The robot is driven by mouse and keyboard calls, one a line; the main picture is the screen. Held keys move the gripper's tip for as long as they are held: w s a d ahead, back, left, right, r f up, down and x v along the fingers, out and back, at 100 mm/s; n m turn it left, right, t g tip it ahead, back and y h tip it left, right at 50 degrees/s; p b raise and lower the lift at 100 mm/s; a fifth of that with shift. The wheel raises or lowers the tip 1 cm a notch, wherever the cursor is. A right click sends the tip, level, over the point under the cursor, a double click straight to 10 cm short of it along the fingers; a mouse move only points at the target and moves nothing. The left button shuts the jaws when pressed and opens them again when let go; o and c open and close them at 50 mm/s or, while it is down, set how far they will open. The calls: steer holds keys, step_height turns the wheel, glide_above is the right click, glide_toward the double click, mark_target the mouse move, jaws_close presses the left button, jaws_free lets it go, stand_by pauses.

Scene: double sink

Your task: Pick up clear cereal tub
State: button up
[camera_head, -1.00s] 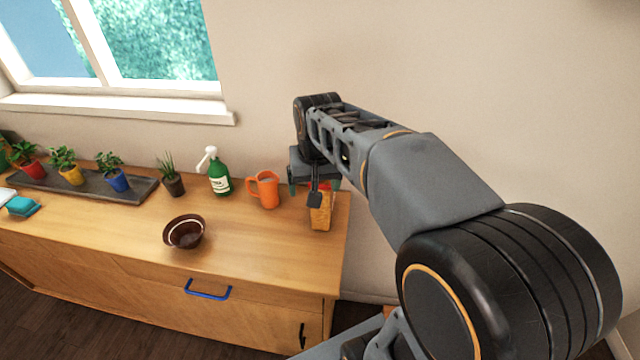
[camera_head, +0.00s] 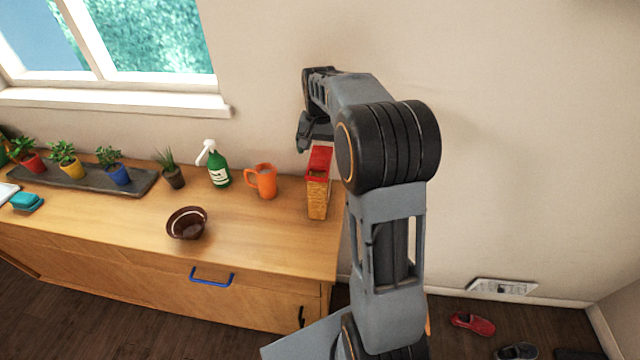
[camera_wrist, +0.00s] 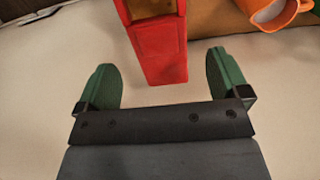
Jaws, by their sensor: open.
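The clear cereal tub (camera_head: 318,190) stands upright near the right end of the wooden counter, with a red lid and tan contents. In the wrist view its red lid (camera_wrist: 158,50) shows at the top centre, ahead of the fingers and between their lines. My gripper (camera_wrist: 163,75) is open, its two green fingers apart with nothing between them. In the head view my gripper (camera_head: 303,135) is above and behind the tub, partly hidden by my arm. The fingers do not appear to touch the tub.
An orange mug (camera_head: 264,181) stands just left of the tub and also shows in the wrist view (camera_wrist: 275,12). A green pump bottle (camera_head: 218,168), a brown bowl (camera_head: 187,223) and several potted plants are further left. The wall (camera_head: 480,130) is close behind.

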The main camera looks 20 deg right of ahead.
mark_target(320, 160)
steer(key=shift+d+f+p, duration=0.1)
steer(key=shift+f+p, duration=0.55)
steer(key=shift+f, duration=2.4)
steer(key=shift+w, duration=0.1)
steer(key=c, duration=1.5)
